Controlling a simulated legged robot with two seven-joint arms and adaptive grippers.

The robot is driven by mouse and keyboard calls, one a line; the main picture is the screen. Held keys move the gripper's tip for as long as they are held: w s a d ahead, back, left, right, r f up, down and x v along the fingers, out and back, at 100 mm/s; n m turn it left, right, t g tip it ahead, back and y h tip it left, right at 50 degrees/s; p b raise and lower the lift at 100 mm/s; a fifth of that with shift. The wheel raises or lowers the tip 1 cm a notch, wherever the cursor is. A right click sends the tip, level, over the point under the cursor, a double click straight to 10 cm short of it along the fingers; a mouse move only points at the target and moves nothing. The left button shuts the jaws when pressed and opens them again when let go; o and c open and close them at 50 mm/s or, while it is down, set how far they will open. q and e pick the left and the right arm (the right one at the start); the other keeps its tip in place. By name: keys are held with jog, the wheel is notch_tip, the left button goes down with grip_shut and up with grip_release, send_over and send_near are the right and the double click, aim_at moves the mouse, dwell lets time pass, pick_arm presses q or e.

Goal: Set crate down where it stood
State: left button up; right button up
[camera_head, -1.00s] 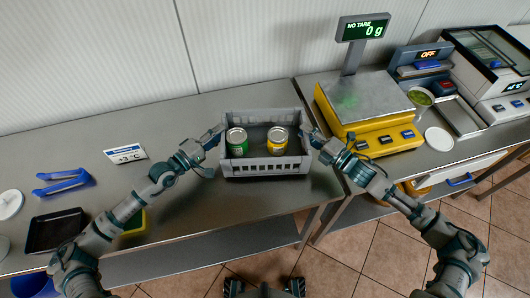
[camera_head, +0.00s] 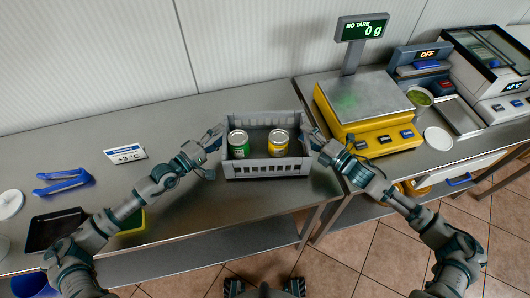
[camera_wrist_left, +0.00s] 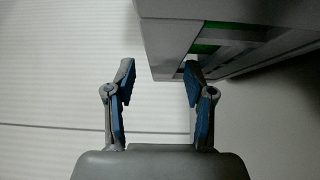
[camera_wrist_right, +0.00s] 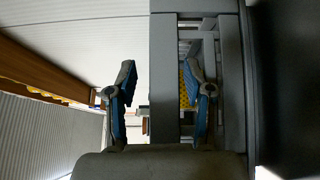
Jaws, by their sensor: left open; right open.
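The grey slatted crate (camera_head: 267,171) is upright on the steel counter, near its front edge. A green can (camera_head: 238,145) and a yellow can (camera_head: 278,143) stand inside it. My left gripper (camera_head: 217,137) is open at the crate's upper left side. In the left wrist view the open fingers (camera_wrist_left: 159,80) have the crate (camera_wrist_left: 165,45) beside and beyond the right finger. My right gripper (camera_head: 312,137) is open at the upper right side. In the right wrist view its open fingers (camera_wrist_right: 160,85) overlap the crate's grey frame (camera_wrist_right: 164,60); whether they touch is unclear.
A yellow scale (camera_head: 372,139) stands close to the right of the crate. A price sign (camera_head: 125,154), blue tongs (camera_head: 63,182), a black tray (camera_head: 55,230) and a yellow-green sponge (camera_head: 132,222) lie to the left. The counter behind the crate is clear.

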pick_arm(q)
jog(key=v, duration=1.1)
jog(key=shift+s+a+f, duration=0.15)
jog(key=shift+s+a, duration=0.05)
jog(key=shift+a, duration=0.1)
pick_arm(e)
jog(key=shift+f, duration=0.1)
jog(key=shift+s+d, duration=0.3)
pick_arm(q)
jog(key=shift+s, duration=0.1)
pick_arm(e)
jog(key=v, duration=0.9)
jog(key=shift+s+d+f, duration=0.1)
jog(key=shift+s+d, duration=0.6)
